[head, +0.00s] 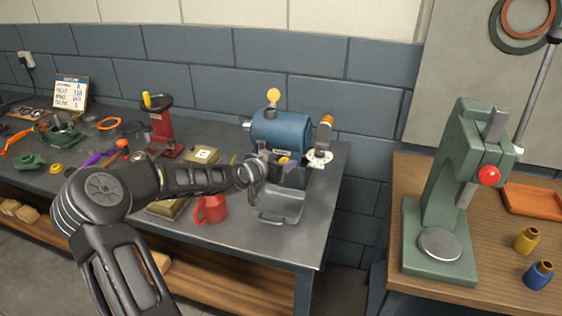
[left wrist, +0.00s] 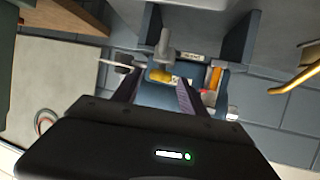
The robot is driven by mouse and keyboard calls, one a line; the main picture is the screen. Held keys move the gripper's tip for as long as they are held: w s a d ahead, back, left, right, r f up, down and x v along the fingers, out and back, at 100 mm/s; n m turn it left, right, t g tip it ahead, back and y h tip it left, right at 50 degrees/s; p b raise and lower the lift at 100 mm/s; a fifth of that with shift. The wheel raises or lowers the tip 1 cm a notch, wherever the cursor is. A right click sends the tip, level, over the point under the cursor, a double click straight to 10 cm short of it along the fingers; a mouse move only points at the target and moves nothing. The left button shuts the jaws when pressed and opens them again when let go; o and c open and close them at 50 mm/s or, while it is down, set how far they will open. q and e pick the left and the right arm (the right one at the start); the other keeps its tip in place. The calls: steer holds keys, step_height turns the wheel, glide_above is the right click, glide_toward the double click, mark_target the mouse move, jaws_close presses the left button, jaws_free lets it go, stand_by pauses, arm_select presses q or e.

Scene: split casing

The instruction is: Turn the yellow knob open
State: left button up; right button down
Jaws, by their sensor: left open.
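A blue machine (head: 280,130) stands at the bench's right end. A small yellow knob (head: 284,160) shows low on its front, partly hidden by my left gripper (head: 276,163). In the left wrist view the yellow knob (left wrist: 160,75) lies ahead, between the lines of the two open fingers of my left gripper (left wrist: 156,95). I cannot tell whether they touch it. A round yellow piece (head: 273,95) also stands on top of the machine, and an orange handle (head: 326,120) is at its right side. My right gripper is not in view.
A grey tray (head: 282,207) sits below the machine's front, with a red mug (head: 211,209) to its left. A red stand (head: 162,130) and loose tools fill the bench's left. A green press (head: 440,215) stands on the separate wooden table.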

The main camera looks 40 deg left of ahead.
arm_select(q)
jaws_close()
stand_by(0.4)
stand_by(0.4)
